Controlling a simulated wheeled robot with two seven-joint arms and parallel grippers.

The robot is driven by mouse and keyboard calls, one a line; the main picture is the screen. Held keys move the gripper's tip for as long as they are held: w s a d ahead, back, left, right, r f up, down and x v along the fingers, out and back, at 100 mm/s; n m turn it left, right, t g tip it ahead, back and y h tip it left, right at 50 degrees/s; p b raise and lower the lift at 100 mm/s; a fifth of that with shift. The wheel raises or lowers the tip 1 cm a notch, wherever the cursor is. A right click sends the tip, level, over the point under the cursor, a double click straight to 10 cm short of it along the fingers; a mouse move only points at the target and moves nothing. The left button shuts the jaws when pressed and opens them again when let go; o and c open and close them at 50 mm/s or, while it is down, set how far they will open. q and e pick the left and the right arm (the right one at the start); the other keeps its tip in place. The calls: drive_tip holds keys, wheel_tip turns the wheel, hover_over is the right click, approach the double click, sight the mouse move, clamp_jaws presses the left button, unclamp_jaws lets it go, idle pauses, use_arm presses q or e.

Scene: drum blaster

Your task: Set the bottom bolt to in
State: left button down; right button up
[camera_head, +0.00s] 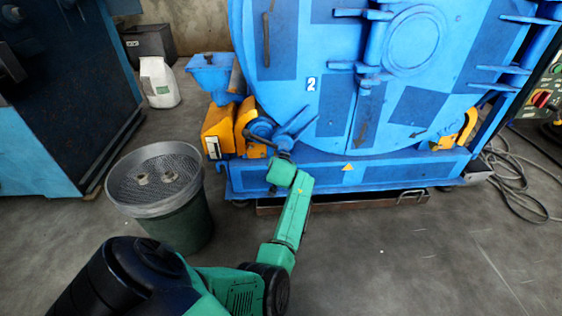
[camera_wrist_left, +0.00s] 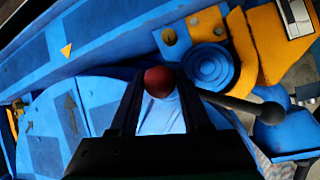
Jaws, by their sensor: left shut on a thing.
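The blue drum machine (camera_head: 330,185) has a large round door (camera_head: 345,120) marked 2. My left arm reaches to the door's lower left edge. My left gripper (camera_head: 283,153) is small and partly hidden there, beside a blue lever (camera_head: 293,124). In the left wrist view my left gripper (camera_wrist_left: 160,90) is shut on a red ball knob (camera_wrist_left: 159,81), which sits between the fingertips. The rest of the knob's bolt is hidden behind the fingers, so I cannot tell its position. My right gripper is not in view.
A dark rod with a ball end (camera_wrist_left: 271,113) lies right of the fingers. A blue round boss (camera_wrist_left: 208,66) and yellow brackets (camera_wrist_left: 268,42) are close by. A bin with a mesh top (camera_head: 155,180) stands left of my arm. The floor at right is mostly clear, with cables (camera_head: 515,180).

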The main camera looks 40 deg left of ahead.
use_arm(q)
drive_tip(key=shift+w+d+r+p, duration=0.3)
drive_tip(key=shift+w+d+r, duration=0.25)
drive_tip(key=shift+r, duration=0.15)
drive_tip(key=shift+w+d+r, duration=0.1)
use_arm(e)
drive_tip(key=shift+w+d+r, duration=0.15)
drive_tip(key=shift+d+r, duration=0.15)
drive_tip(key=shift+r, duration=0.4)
use_arm(q)
drive_tip(key=shift+c, duration=1.9)
unclamp_jaws()
drive_tip(key=shift+w, duration=0.1)
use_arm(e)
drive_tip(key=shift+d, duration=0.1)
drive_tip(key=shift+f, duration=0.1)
